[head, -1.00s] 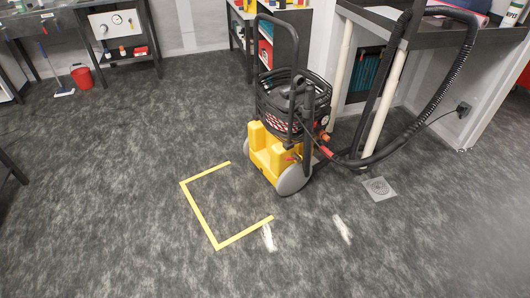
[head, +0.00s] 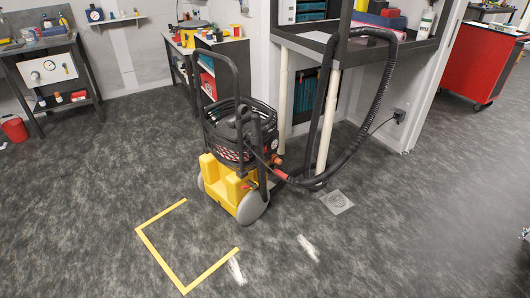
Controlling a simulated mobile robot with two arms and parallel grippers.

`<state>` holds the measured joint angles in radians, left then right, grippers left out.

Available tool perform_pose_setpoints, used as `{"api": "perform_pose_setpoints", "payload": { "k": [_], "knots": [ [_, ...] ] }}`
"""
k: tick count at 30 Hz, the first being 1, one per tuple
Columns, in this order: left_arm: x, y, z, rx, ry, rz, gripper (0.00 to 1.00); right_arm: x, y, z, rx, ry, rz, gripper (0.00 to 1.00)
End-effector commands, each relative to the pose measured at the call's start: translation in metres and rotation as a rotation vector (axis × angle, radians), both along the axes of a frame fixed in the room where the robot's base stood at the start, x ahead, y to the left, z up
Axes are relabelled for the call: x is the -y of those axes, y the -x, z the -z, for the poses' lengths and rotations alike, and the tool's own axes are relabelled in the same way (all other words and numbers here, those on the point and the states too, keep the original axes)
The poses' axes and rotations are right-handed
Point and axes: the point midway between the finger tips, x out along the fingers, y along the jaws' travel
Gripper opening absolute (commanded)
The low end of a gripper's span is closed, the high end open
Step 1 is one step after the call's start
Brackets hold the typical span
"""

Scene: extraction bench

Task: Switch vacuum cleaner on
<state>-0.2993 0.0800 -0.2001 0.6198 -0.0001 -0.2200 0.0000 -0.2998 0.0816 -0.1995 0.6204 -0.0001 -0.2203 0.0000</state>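The vacuum cleaner (head: 238,150) stands upright on the dark floor in the middle of the head view. It has a yellow base (head: 226,184), grey wheels, a black upper body and a tall black handle frame (head: 217,65). A black corrugated hose (head: 376,105) loops from its right side up over the bench frame and back down. A thin cable runs up to a wall socket (head: 399,115) on the right. I cannot make out the switch at this size. Neither of my grippers shows in the view.
A yellow tape outline (head: 160,258) lies on the floor in front of the vacuum, with white smears beside it. A floor drain (head: 337,202) is to its right. Benches stand behind, a red cabinet (head: 482,62) at far right, a red bucket (head: 14,128) at left. The foreground floor is clear.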

Motion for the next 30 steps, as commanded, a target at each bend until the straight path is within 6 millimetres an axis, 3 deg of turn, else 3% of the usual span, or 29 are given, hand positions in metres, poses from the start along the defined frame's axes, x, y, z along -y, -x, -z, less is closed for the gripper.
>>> {"api": "perform_pose_setpoints", "payload": {
  "k": [5, 9, 10, 30],
  "knots": [
    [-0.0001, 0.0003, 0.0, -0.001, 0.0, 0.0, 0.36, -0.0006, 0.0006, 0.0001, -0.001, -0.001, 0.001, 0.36],
    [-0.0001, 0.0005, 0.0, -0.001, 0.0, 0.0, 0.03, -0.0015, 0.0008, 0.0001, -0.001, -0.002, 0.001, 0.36],
    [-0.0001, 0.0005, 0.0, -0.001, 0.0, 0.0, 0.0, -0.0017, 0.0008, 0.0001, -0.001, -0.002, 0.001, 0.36],
    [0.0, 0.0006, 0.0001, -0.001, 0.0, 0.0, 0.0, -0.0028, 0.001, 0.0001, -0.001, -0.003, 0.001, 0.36]
  ]
}}
